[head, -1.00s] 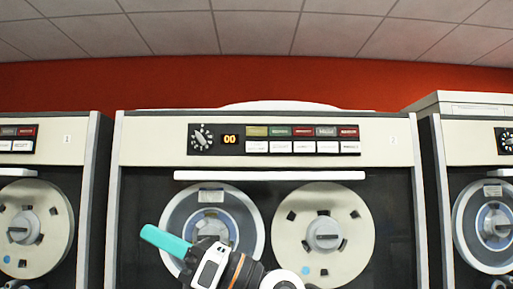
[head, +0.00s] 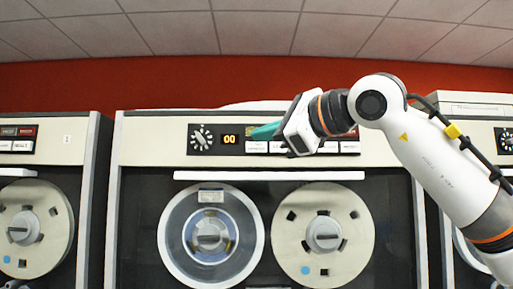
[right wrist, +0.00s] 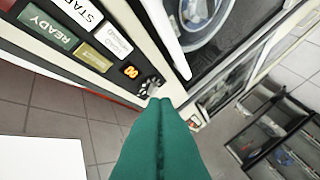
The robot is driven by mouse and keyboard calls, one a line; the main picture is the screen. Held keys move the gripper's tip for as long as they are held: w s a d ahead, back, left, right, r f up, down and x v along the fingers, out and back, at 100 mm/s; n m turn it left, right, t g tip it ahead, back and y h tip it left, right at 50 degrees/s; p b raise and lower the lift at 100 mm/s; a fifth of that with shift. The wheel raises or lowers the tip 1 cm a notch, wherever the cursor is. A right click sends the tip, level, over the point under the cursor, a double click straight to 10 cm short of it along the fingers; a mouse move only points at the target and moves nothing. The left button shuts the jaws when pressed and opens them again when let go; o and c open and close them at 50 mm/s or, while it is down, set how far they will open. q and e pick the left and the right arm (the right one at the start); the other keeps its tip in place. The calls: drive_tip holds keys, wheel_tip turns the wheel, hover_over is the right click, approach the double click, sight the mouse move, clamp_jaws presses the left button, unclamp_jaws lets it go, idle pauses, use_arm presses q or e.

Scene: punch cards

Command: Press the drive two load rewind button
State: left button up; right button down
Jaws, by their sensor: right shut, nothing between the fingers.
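The drive two control panel (head: 220,151) is on the middle tape drive in the head view. The load rewind button (head: 256,147) is the leftmost white button in its lower row; its lettering shows in the right wrist view (right wrist: 117,38). My right gripper (head: 256,131) has teal fingers, shut and empty, in front of the panel's upper left indicators, slightly above the load rewind button. In the right wrist view the fingertips (right wrist: 170,103) appear near the rotary knob (right wrist: 150,86). I cannot tell whether they touch anything. The gripper hides part of the indicator row. My left gripper is not in view.
A white horizontal bar (head: 270,175) sticks out below the panel, above two tape reels (head: 211,237). The orange 00 display (head: 230,140) is left of the fingertips. Another drive (head: 45,160) stands at left. Dark shelving (right wrist: 270,135) shows in the wrist view.

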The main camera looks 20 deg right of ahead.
drive_tip(key=p, duration=0.5)
approach(248, 147)
drive_tip(key=w+a, duration=0.3)
drive_tip(key=shift+w+f, duration=0.15)
drive_tip(key=shift+w, duration=0.35)
drive_tip(key=shift+w+d+p, duration=0.1)
drive_tip(key=shift+p, duration=0.3)
idle(1.2)
drive_tip(key=shift+w+d, duration=0.1)
drive_tip(key=shift+w, duration=0.2)
